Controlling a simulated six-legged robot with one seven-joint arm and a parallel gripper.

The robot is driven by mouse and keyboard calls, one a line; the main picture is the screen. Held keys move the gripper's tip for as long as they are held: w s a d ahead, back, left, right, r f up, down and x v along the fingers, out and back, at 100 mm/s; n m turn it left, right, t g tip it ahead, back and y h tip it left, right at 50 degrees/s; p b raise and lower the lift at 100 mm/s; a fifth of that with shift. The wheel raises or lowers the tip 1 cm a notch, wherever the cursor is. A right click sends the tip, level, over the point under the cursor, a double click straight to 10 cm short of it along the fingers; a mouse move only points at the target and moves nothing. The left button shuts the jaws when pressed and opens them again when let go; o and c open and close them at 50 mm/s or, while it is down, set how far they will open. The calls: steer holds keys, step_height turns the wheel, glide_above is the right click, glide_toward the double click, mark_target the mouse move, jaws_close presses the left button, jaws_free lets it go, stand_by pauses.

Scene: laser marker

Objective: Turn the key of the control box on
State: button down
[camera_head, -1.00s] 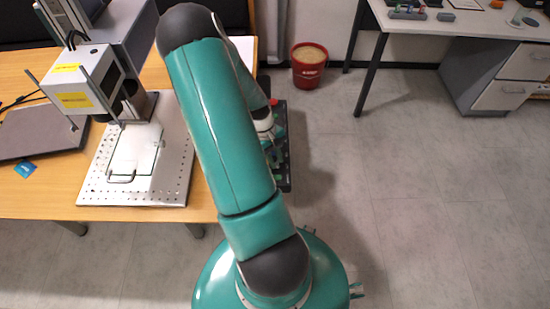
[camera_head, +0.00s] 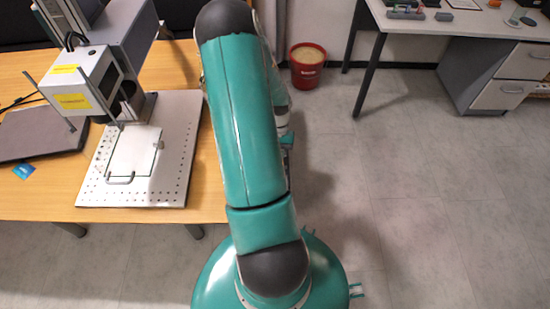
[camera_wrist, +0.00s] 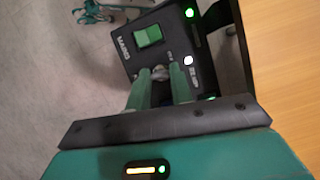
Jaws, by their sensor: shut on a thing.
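The black control box (camera_wrist: 125,50) is in the wrist view, at the side of the wooden table. Its face has a green rocker switch (camera_wrist: 149,36), a lit green lamp (camera_wrist: 190,13) and a lit white lamp (camera_wrist: 188,60). My gripper (camera_wrist: 160,76) reaches its face with two green fingers. They are shut on a small metallic piece between their tips, which appears to be the key. The key is mostly hidden by the fingers, and its angle cannot be told. In the head view my arm covers nearly all of the box.
The wooden table (camera_head: 30,205) carries the laser marker (camera_head: 85,85), its perforated plate (camera_head: 175,180) and a dark laptop (camera_head: 40,135). A red bucket (camera_head: 307,70) stands on the floor behind. A second desk (camera_head: 460,22) is at the back right. The floor at right is clear.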

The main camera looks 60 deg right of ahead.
steer(key=m+t, duration=0.1)
steer(key=m, duration=0.3)
steer(key=shift+s+m+t, duration=0.15)
steer(key=shift+m+t, duration=0.15)
steer(key=shift+t, duration=0.1)
steer(key=shift+m+t, duration=0.5)
steer(key=shift+m, duration=0.9)
steer(key=c, duration=1.2)
jaws_free()
steer(key=shift+c, duration=0.2)
steer(key=v, duration=1.3)
steer(key=shift+r, duration=0.35)
